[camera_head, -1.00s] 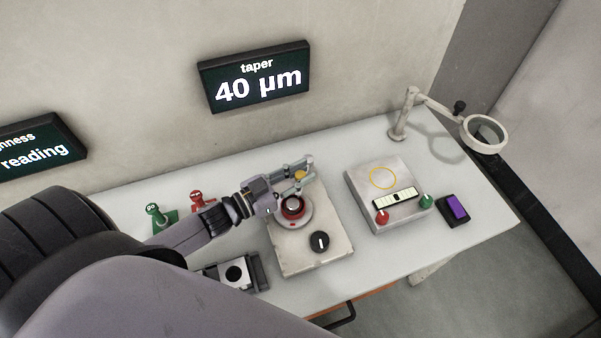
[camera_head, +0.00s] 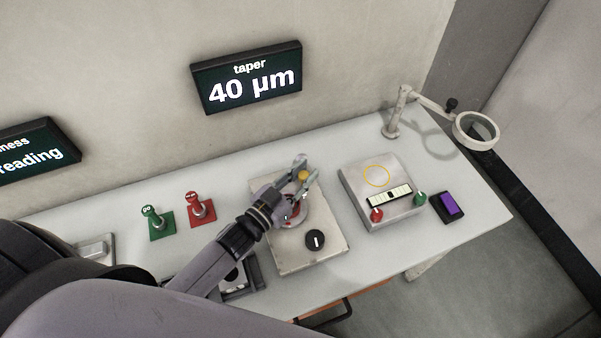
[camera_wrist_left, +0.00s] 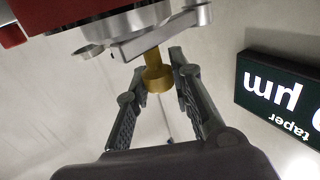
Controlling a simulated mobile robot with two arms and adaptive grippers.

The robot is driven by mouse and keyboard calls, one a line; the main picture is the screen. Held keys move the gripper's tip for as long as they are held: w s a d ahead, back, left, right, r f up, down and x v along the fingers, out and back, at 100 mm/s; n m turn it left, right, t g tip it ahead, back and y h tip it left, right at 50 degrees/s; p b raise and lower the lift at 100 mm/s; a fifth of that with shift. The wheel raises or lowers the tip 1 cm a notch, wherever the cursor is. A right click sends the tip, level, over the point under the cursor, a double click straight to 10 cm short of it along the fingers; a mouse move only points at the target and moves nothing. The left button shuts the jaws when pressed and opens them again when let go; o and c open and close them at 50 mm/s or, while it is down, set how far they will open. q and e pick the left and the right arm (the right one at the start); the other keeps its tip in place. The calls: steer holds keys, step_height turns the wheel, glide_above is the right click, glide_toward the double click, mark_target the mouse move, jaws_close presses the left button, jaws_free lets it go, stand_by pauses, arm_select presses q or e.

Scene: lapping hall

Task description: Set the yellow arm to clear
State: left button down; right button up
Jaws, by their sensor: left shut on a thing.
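The yellow arm shows as a small yellow knob (camera_head: 303,175) over the back of a pale square plate (camera_head: 317,256). In the left wrist view the yellow knob (camera_wrist_left: 157,75) is a short cylinder under a grey metal link (camera_wrist_left: 150,38). My left gripper (camera_head: 305,172) reaches in from the left and is shut on the yellow knob, with a finger on each side of it. A red and grey round part (camera_head: 293,212) on the plate is partly hidden by my gripper. I see no "clear" mark. My right gripper is not in view.
A black dial (camera_head: 315,240) sits at the plate's front. To the right are a grey box (camera_head: 385,213) with red and green levers, a purple button (camera_head: 452,205) and a magnifier (camera_head: 475,130). Green (camera_head: 158,225) and red (camera_head: 201,212) stands are at left. A wall display (camera_head: 247,80) reads taper 40 µm.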

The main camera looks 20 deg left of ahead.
arm_select(q)
steer(key=c, duration=1.4)
jaws_free()
steer(key=shift+v, duration=3.75)
